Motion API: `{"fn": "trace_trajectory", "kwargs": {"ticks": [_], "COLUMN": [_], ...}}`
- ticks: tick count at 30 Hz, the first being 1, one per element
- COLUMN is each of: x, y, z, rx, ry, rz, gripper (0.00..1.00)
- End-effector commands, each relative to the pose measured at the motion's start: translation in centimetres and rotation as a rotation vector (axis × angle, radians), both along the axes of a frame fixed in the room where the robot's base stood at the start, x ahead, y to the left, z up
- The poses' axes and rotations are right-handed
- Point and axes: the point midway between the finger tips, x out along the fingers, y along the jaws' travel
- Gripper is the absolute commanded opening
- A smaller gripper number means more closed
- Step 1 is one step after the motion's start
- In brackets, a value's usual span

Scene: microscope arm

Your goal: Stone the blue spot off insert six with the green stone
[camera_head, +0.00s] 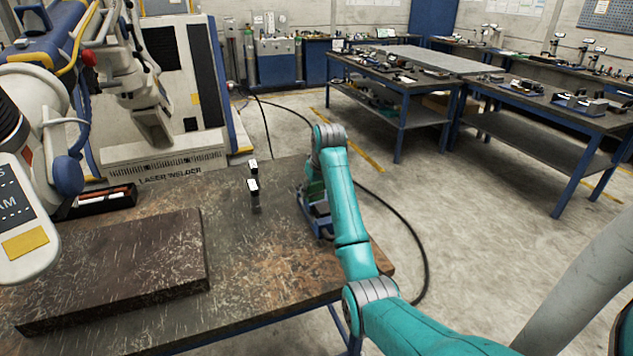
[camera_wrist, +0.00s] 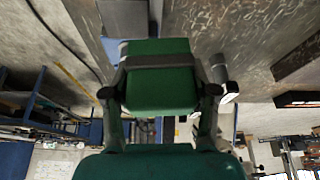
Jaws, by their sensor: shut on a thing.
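The green stone (camera_wrist: 160,82) is a green block with a dark band across it, held between the two dark fingers of my gripper (camera_wrist: 160,92). In the head view a bit of green (camera_head: 313,190) shows beside my arm, low over the right end of the bench; my arm hides most of the gripper there. A blue-grey fixture (camera_head: 319,212) sits under it on the bench. Two small dark posts with white labelled tops (camera_head: 253,187) stand to its left. I cannot make out insert six or a blue spot in either view.
The worn brown bench (camera_head: 265,265) carries a thick dark plate (camera_head: 130,262) at front left and an open black tray (camera_head: 103,200) with orange items. A white microscope arm (camera_head: 25,180) hangs at the left. The bench between plate and fixture is mostly clear.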

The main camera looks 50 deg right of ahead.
Motion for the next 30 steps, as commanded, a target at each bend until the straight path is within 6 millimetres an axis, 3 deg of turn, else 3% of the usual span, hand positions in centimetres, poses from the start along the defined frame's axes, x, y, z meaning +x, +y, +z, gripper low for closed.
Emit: {"fn": "trace_trajectory", "kwargs": {"ticks": [9,26,30], "x": [1.2,1.2,0.4], "y": [0.5,0.5,0.4], "z": [2.4,2.5,2.1], "rx": [-0.001,0.0,0.001], "ry": [-0.001,-0.001,-0.001], "rz": [0.003,0.002,-0.017], "gripper": [0.25,0.25,0.25]}}
